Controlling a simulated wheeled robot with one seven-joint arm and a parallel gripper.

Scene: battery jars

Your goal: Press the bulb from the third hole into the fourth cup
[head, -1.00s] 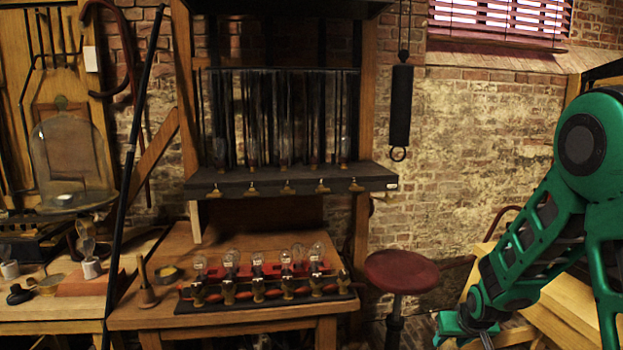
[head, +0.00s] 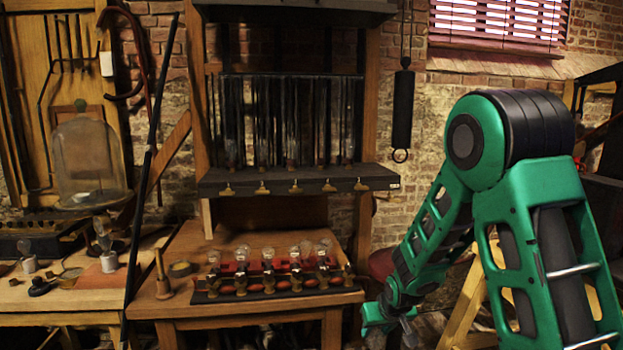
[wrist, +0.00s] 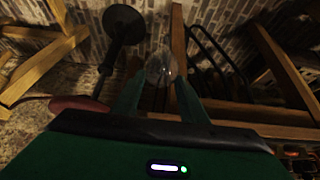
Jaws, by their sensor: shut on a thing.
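My gripper (wrist: 158,88) is shut on a clear glass bulb (wrist: 161,68), which shows between the fingertips in the wrist view. In the head view my gripper (head: 385,325) hangs low, to the right of the wooden bench and apart from it. On the bench, a dark base with a row of brass cups (head: 240,286) stands in front of a red rack (head: 232,267). Several clear bulbs (head: 268,253) stand along this row. I cannot tell which hole or cup each bulb is in.
A dark shelf (head: 300,181) with tall jars and brass taps overhangs the bench. A wooden bell-shaped object (head: 162,280) and a small dish (head: 181,269) sit at the bench's left. A stool's red seat (wrist: 80,103) is near my gripper. A side table with a glass dome (head: 88,160) is left.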

